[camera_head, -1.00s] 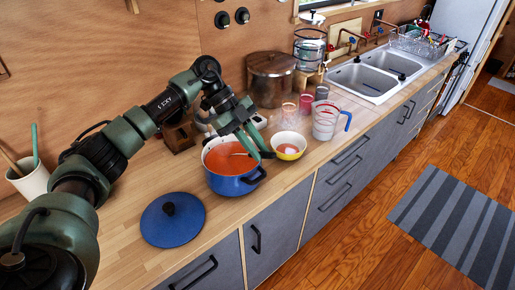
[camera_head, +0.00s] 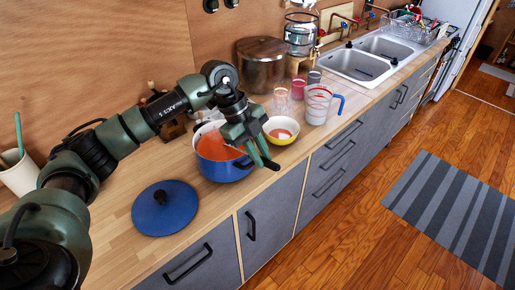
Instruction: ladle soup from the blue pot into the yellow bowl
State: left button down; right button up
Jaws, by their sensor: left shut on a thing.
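The blue pot (camera_head: 226,172) of orange soup (camera_head: 215,150) stands on the wooden counter. The yellow bowl (camera_head: 270,139), white inside with some orange in it, stands close to the right of the pot. My left gripper (camera_head: 262,154) is over the pot's right side, fingers pointing down toward the counter's front edge. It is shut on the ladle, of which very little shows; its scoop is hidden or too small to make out. The gripper covers part of the pot's rim and the bowl's left side. My right gripper is out of view.
A blue lid (camera_head: 165,208) lies left of the pot. Glasses (camera_head: 281,101), a measuring jug (camera_head: 318,104) and a large brown pot (camera_head: 261,65) stand behind and right of the bowl. A utensil crock (camera_head: 22,175) is at far left. Counter is clear around the lid.

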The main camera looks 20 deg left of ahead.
pick_arm(q)
jog(key=shift+s+d+f, duration=0.1)
jog(key=shift+d+f, duration=0.1)
jog(key=shift+f, duration=0.1)
notch_tip(320, 180, up, 4)
jog(key=p, duration=0.3)
notch_tip(320, 180, up, 7)
jog(key=p, duration=0.5)
jog(key=shift+d, duration=0.35)
jog(key=shift+s, duration=0.1)
dwell(0.7)
